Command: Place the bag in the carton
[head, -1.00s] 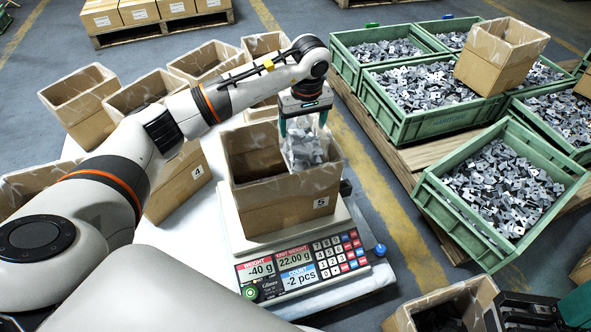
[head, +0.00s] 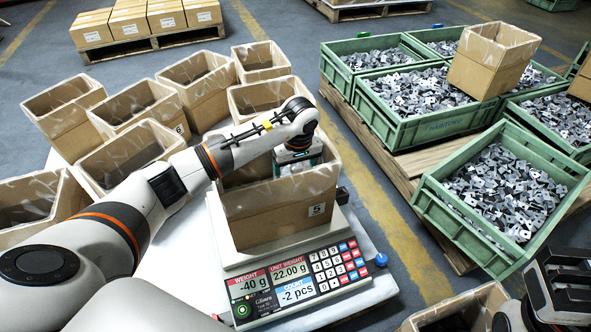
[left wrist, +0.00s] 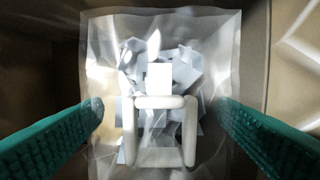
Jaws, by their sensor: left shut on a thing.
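My left gripper (head: 298,160) is down inside the open top of the carton marked 5 (head: 282,215), which stands on the scale. In the left wrist view its green fingers flank the clear bag (left wrist: 160,110) of grey metal parts, with the pale handle of the bag between them. The left gripper is shut on the bag. The carton walls hide the bag in the head view. My right gripper (head: 572,285) is at the lower right edge of the head view; its jaw state is unclear.
The scale (head: 290,285) reads -40 g and -2 pcs. Several open cartons (head: 140,107) stand left of and behind it. Green crates (head: 430,130) of metal parts sit on a pallet at right. Another open carton (head: 455,312) is at the bottom right.

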